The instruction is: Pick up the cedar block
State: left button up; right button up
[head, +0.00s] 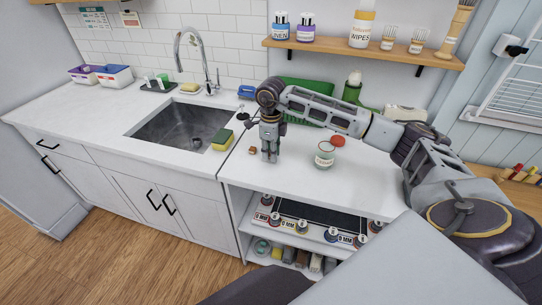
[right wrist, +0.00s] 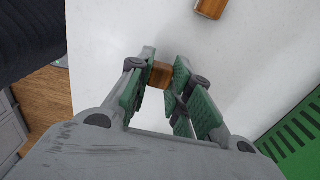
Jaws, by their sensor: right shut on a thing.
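My right gripper (head: 269,156) points down over the white counter to the right of the sink. In the right wrist view its green-padded fingers (right wrist: 164,84) are shut on a small brown wooden block, the cedar block (right wrist: 160,75), held near the fingertips. The fingers hide this block in the head view. I cannot tell whether it touches the counter. A second brown block (right wrist: 212,8) lies on the counter apart from the fingers; a small brown piece (head: 252,150) beside the gripper in the head view appears to be it. My left gripper is not in view.
A yellow-green sponge (head: 222,140) lies by the sink (head: 188,125). A jar (head: 324,154) with a red lid (head: 338,141) beside it stands right of the gripper. A green slotted item (right wrist: 298,140) is close by. A shelf (head: 360,53) with bottles hangs above. The counter's front is mostly clear.

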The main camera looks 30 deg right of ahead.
notch_tip(320, 180, up, 8)
jog(key=shift+f, duration=0.2)
jog(key=shift+r, duration=0.2)
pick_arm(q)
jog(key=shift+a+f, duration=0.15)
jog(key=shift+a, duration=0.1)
pick_arm(e)
jog(key=shift+r, duration=0.15)
